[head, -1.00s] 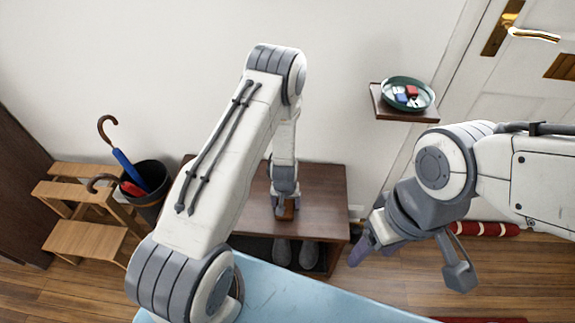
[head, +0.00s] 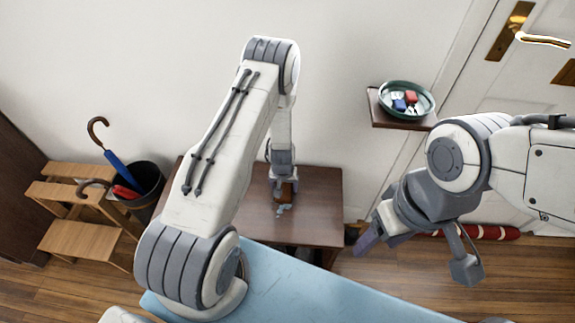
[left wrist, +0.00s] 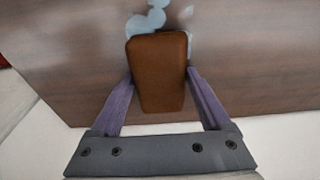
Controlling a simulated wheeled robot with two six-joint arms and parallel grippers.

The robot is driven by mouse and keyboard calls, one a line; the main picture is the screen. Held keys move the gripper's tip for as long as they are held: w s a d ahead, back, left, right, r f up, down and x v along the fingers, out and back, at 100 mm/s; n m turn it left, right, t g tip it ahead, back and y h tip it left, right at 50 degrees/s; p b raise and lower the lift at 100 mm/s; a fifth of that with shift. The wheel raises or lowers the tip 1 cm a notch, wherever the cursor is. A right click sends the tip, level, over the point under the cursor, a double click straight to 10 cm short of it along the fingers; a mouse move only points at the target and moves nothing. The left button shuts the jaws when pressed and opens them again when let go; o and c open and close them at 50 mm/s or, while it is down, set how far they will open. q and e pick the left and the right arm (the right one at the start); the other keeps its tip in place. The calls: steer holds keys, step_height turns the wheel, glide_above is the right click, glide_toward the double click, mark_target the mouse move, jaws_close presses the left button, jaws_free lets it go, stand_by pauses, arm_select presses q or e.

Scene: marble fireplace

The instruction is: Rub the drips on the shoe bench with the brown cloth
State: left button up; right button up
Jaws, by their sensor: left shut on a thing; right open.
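The dark brown shoe bench (head: 322,205) stands against the wall. My left gripper (head: 284,188) points down over it and is shut on the brown cloth (left wrist: 158,70), a folded block between the purple fingers in the left wrist view. Pale blue drips (head: 283,210) lie on the bench top just in front of the cloth in the head view. In the left wrist view the drips (left wrist: 147,20) show beyond the cloth's far edge and beside it; any under it are hidden. My right gripper (head: 374,236) is open and empty, right of the bench.
A wooden step stand (head: 80,240) and a dark umbrella bin (head: 150,190) stand left of the bench. A wall shelf (head: 385,118) holds a green bowl (head: 406,112) with small items. A red roll (head: 490,232) lies by the door.

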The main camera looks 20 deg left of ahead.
arm_select(q)
steer(key=shift+w+a, duration=0.2)
steer(key=shift+w, duration=0.2)
steer(key=r+p, duration=0.2)
steer(key=r, duration=0.1)
steer(key=shift+w, duration=0.2)
steer(key=shift+r+p, duration=0.3)
steer(key=shift+p, duration=0.2)
step_height(320, 180, up, 4)
steer(key=p, duration=0.4)
steer(key=shift+r, duration=0.25)
